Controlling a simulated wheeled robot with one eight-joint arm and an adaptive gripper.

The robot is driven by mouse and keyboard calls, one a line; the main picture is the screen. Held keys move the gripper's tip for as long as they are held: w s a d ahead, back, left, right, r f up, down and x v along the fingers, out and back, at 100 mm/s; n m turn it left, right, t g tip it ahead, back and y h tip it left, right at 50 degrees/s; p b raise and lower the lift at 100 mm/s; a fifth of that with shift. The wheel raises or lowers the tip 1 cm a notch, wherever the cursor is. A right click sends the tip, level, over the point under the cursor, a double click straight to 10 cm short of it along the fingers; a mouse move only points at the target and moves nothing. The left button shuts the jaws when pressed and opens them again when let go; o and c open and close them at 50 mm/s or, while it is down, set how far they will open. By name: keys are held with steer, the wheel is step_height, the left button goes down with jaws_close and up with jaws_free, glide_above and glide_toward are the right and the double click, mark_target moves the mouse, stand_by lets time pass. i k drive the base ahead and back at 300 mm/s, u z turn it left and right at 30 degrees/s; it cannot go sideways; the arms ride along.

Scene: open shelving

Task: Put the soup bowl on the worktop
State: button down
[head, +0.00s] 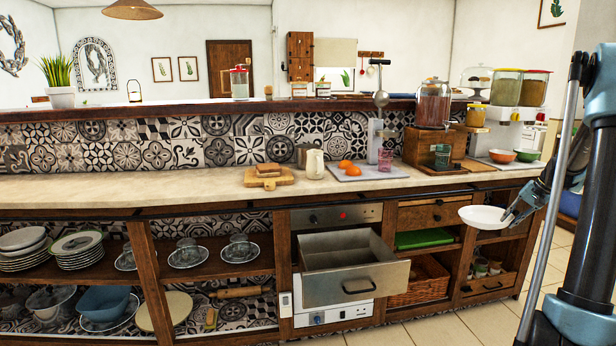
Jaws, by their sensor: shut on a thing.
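A white shallow soup bowl (484,218) is at the right in the head view, in front of the counter and a little below its top. My gripper (508,216) is shut on the bowl's right rim and holds it in the air, roughly level. The fingertips are small here and partly hidden by the bowl. The worktop (215,188) is a long pale stone surface above the open shelves. The bowl is apart from it.
A grey drawer (352,277) stands pulled out below the worktop. A bread board (268,179), a cream jug (315,164), a tray with oranges (366,172) and a drink dispenser (434,104) occupy the worktop's middle and right. Its left stretch is clear.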

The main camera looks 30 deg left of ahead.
mark_target(194, 184)
steer(key=z, duration=0.95)
steer(key=k, duration=1.4)
steer(key=u, duration=1.8)
steer(key=i, duration=0.35)
steer(key=u, duration=0.1)
